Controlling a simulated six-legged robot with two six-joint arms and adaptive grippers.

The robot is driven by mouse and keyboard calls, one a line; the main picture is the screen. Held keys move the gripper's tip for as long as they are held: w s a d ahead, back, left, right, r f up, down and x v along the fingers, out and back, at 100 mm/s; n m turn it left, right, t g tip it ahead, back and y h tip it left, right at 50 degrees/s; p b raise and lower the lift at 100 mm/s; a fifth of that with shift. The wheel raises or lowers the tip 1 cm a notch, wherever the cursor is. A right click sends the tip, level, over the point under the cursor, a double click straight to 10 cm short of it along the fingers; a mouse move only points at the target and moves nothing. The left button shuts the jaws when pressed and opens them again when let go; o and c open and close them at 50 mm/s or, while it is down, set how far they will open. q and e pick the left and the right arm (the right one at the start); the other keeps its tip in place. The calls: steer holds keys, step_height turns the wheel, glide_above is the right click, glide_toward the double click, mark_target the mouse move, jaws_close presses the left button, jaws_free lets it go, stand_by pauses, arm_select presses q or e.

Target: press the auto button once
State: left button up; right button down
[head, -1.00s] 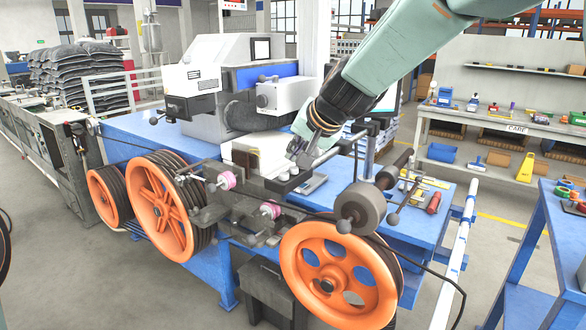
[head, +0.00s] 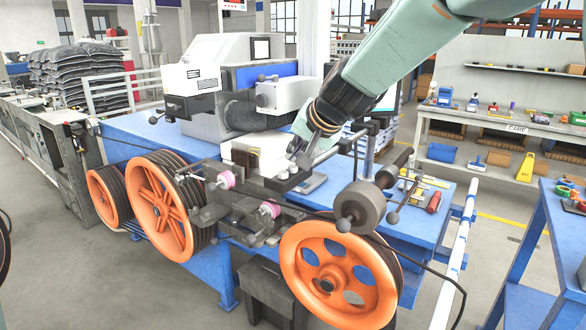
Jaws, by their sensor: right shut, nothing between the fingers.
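My right arm comes in from the upper right, and its gripper (head: 302,158) is shut with nothing in it. It points down over the machine bench, at the dark block (head: 285,182) and small grey plate behind the pulleys. I cannot tell whether the fingertips touch anything. I cannot make out the auto button; it is too small or hidden by the gripper. My left gripper is not in view.
Large orange capstan pulleys (head: 157,208) and (head: 330,278) stand along the front of the blue machine bench (head: 130,127). A round dark weight on a lever (head: 360,207) sits just right of the gripper. A tool bench (head: 485,135) is at the back right.

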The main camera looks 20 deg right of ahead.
mark_target(295, 168)
steer(key=shift+f, duration=0.2)
steer(key=shift+f+b, duration=0.45)
steer(key=shift+b, duration=0.1)
stand_by(0.6)
steer(key=shift+r, duration=0.15)
steer(key=shift+r+p, duration=0.75)
step_height(295, 168, up, 5)
steer(key=p, duration=0.4)
steer(key=shift+p, duration=0.35)
stand_by(0.4)
